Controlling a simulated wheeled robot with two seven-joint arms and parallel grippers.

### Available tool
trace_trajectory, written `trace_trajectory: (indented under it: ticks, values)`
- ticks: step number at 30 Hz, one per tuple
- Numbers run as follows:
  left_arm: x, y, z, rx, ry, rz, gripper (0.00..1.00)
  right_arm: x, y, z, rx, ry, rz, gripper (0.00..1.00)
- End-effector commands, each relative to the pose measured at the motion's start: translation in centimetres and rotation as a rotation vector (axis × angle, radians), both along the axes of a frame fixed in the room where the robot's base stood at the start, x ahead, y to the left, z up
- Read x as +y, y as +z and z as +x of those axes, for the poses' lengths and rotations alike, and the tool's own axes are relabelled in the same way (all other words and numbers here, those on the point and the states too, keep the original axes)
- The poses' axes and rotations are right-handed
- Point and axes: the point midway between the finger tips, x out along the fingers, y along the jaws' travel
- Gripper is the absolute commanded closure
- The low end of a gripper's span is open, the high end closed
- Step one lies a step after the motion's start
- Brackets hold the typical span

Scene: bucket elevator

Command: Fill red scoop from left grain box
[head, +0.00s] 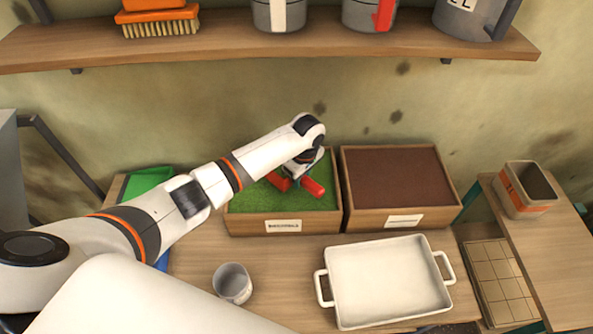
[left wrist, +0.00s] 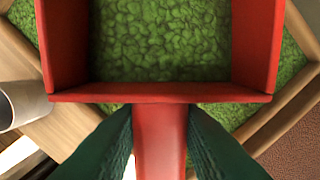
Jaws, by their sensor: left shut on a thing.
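The left grain box (head: 245,226) is a wooden box of green grain with a white label, left of the centre in the head view. My left gripper (head: 303,168) is low over the green grain and points down. It is shut on the handle of the red scoop (head: 313,187), which is partly hidden by the gripper in the head view. In the left wrist view the red scoop (left wrist: 255,50) spans the top, its handle between the dark fingers. Green grain shows between its walls; I cannot tell whether it lies in the scoop or under it. My right gripper is not in view.
A box of brown grain (head: 400,178) stands right of the green one. A white tray (head: 388,280) and a grey cup (head: 232,283) stand in front. A shelf (head: 250,45) with buckets and a brush runs above. A striped container (head: 523,190) is at right.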

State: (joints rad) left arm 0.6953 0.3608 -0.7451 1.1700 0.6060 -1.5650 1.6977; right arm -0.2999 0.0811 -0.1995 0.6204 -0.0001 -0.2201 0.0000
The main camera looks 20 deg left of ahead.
Motion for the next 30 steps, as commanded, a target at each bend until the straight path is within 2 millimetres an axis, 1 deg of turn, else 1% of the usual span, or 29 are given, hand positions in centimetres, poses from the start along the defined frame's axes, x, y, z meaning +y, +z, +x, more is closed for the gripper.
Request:
trace_trajectory:
  ticks: [1, 3, 15, 21, 30]
  values:
    - [-0.5, 0.3, -0.1, -0.009, -0.001, 0.021, 1.00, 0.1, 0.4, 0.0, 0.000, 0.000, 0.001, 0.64]
    - [-0.4, 0.7, -0.1, -0.013, 0.001, 0.026, 1.00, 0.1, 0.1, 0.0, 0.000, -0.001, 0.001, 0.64]
    - [-1.1, 3.7, -0.3, -0.022, 0.001, 0.050, 1.00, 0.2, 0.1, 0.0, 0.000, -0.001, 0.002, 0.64]
    - [-1.2, 4.4, -0.4, -0.022, 0.002, 0.056, 1.00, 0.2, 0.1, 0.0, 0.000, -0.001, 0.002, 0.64]
    - [-1.2, 4.6, -0.4, -0.023, 0.002, 0.058, 1.00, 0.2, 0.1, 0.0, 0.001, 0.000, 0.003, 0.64]
